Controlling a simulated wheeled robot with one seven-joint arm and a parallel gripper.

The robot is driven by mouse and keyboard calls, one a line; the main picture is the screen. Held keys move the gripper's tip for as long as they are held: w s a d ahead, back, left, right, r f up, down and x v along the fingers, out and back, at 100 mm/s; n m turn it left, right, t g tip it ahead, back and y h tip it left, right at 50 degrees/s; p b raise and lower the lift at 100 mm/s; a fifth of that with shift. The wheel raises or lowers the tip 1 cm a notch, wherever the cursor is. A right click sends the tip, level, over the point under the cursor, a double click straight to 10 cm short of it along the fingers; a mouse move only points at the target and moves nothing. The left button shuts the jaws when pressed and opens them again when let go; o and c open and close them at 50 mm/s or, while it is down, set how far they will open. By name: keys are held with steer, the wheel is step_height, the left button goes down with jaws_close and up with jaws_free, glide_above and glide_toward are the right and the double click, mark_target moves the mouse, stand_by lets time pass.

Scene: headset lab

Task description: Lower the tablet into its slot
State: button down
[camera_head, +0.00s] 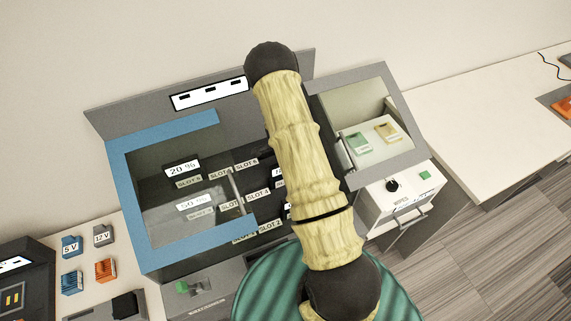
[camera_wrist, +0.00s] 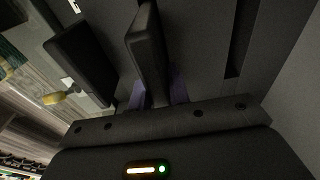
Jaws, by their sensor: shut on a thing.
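In the wrist view, my gripper (camera_wrist: 158,90) shows two purple fingers shut on a dark slab, seen nearly edge-on, which I take to be the tablet (camera_wrist: 148,48). A second dark block (camera_wrist: 80,62) stands to its left, apart from it. A dark slot-like opening (camera_wrist: 240,40) shows to the right in a grey surface. In the head view, my arm hides my gripper and the held tablet. The slot cabinet (camera_head: 127,185) has a blue frame and labels such as SLOT 5 and SLOT 3. Which slot lies below the tablet cannot be told.
Signs reading 20 % (camera_head: 182,168) and 50 % (camera_head: 195,202) stand inside the cabinet. A bay on the right holds a green and a yellow item. A white wipes drawer unit (camera_head: 398,205) is below it. Blue, grey and orange blocks lie at left. A bare white table (camera_head: 490,130) is at right.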

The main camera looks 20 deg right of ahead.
steer(key=shift+f, duration=0.15)
steer(key=c, duration=1.3)
jaws_free()
steer(key=r+b, duration=0.1)
steer(key=r, duration=0.3)
steer(key=a+r+b, duration=0.1)
steer(key=r, duration=0.3)
steer(key=r+b, duration=0.1)
steer(key=r, duration=0.3)
steer(key=shift+a+r, duration=0.15)
steer(key=shift+a, duration=0.1)
